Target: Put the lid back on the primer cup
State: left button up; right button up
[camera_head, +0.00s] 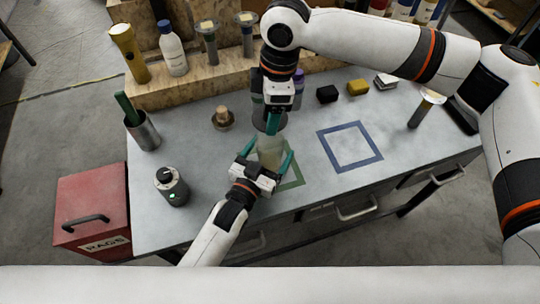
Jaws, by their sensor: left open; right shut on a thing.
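The primer cup (270,153), pale and translucent, stands upright at the green square outline (296,178) on the bench. My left gripper (266,156) comes from the front with its teal fingers open, one on each side of the cup; I cannot tell whether they touch it. My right gripper (267,112) points down from above and is shut on a dark grey round lid (267,124).
The grey bench (215,170) also holds a blue square outline (350,146), a black block (327,94), a yellow block (357,87), a small dish (223,119), a metal cup (143,132) and a dark canister (171,186). Bottles line the wooden shelf (190,84). A red box (92,214) stands left.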

aim_at(270, 154)
pick_arm(q)
jog(key=shift+w, duration=0.1)
jog(key=c, duration=1.5)
jog(key=shift+o, duration=0.2)
pick_arm(e)
jog(key=shift+f, duration=2.5)
jog(key=shift+f, duration=0.1)
jog(key=shift+f, duration=0.75)
jog(key=shift+f, duration=0.6)
jog(key=o, duration=1)
